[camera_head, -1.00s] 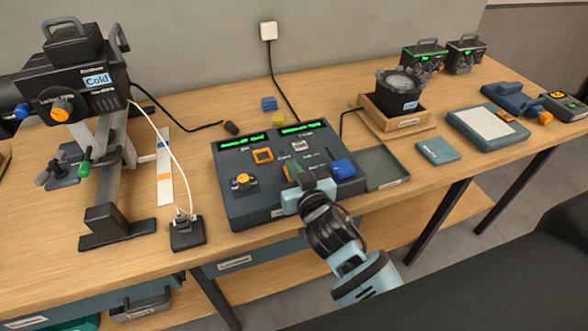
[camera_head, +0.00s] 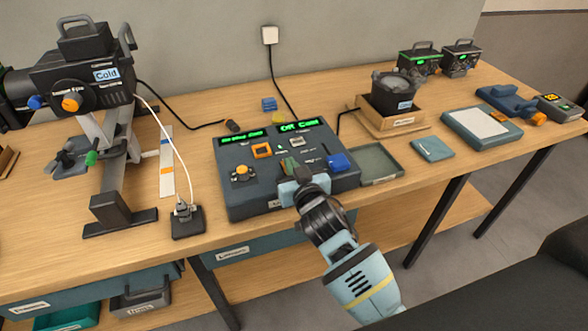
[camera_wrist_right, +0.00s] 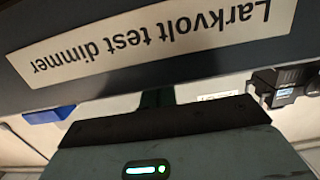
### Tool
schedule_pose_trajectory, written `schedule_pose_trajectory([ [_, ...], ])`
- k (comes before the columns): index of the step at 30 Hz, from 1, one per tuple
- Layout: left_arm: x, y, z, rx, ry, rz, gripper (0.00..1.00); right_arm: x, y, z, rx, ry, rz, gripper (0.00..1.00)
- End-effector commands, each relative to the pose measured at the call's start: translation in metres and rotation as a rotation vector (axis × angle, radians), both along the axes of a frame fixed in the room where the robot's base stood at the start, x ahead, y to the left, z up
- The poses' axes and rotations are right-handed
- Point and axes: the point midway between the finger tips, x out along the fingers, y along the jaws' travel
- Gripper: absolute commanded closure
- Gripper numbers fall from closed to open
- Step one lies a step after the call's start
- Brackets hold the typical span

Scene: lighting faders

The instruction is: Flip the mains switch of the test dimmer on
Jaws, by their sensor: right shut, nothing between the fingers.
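The test dimmer (camera_head: 232,205) is a dark grey console at the front of the bench, with green lit displays (camera_head: 297,126), the right one reading "Off Cold". Its top bears an orange square frame (camera_head: 262,150), an orange knob (camera_head: 242,173), a pale rocker-like part (camera_head: 297,141) and a blue part (camera_head: 337,161). Small labels are unreadable, so I cannot tell which is the mains switch. My right gripper (camera_head: 289,167) is shut and empty over the panel's front middle, hiding part of it; contact is unclear. The right wrist view shows the dimmer's nameplate (camera_wrist_right: 150,40) upside down. My left gripper is out of view.
A lamp labelled "Cold" (camera_head: 95,75) stands on the left. A socket block (camera_head: 187,221) is left of the dimmer, an open shallow tray (camera_head: 381,178) right of it. A wooden box (camera_head: 393,122) holds a dark round device (camera_head: 394,88). Bare wood lies in front right.

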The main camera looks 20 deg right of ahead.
Motion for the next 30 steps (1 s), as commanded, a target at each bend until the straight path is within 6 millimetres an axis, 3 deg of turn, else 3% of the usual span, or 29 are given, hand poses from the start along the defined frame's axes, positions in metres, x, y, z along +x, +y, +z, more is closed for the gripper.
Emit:
schedule_pose_trajectory([
  [8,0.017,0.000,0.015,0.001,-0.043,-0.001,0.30,0.002,-0.001,0.014,-0.001,-0.009,-0.001,1.00],
  [16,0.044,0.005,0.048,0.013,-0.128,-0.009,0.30,0.009,-0.005,0.060,0.001,-0.025,0.000,1.00],
  [20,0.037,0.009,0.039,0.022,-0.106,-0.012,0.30,-0.011,-0.006,0.053,-0.001,-0.010,0.000,1.00],
  [30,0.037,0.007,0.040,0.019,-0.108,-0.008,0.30,-0.061,-0.007,0.070,0.000,-0.006,0.001,1.00],
])
